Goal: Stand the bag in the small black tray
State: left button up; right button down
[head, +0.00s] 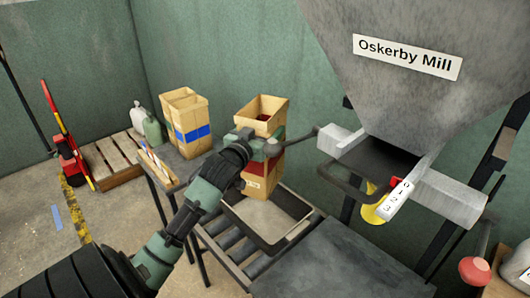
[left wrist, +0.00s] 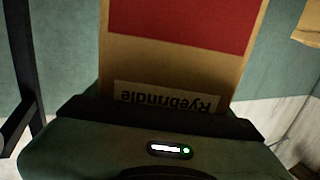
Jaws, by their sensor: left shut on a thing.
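A tan paper bag (head: 262,108) with an open top and a red band is upright in the head view. My left gripper (head: 259,143) is shut on it around its middle and hides part of its front. In the left wrist view the bag (left wrist: 180,70) fills the space beyond the gripper, with its red band and an upside-down "Ryebrindle" label showing. The small black tray (head: 305,230) lies on the rollers just below and in front of the bag. The bag's bottom is near the tray's far edge; I cannot tell whether it touches. My right gripper is not in view.
Tan bags with a blue band (head: 196,133) stand on a small table left of the held bag. The mill hopper (head: 400,60) and its black spout frame (head: 360,180) hang to the right. A dark flat plate (head: 340,265) lies in front of the rollers (head: 225,243).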

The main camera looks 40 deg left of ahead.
pick_arm(q)
notch_tip(320, 180, down, 12)
jog(key=shift+d+f+b, duration=0.1)
jog(key=shift+f+b, duration=0.05)
jog(key=shift+b, duration=0.4)
jog(key=shift+f+b, duration=0.35)
jog(key=shift+f, duration=2.3)
jog(key=o, duration=1.8)
jog(key=shift+s+f, duration=0.15)
jog(key=shift+f, duration=0.3)
jog(key=shift+o, duration=1)
jog(key=shift+d+r, duration=0.1)
jog(key=shift+s, duration=0.1)
jog(key=shift+s, duration=0.1)
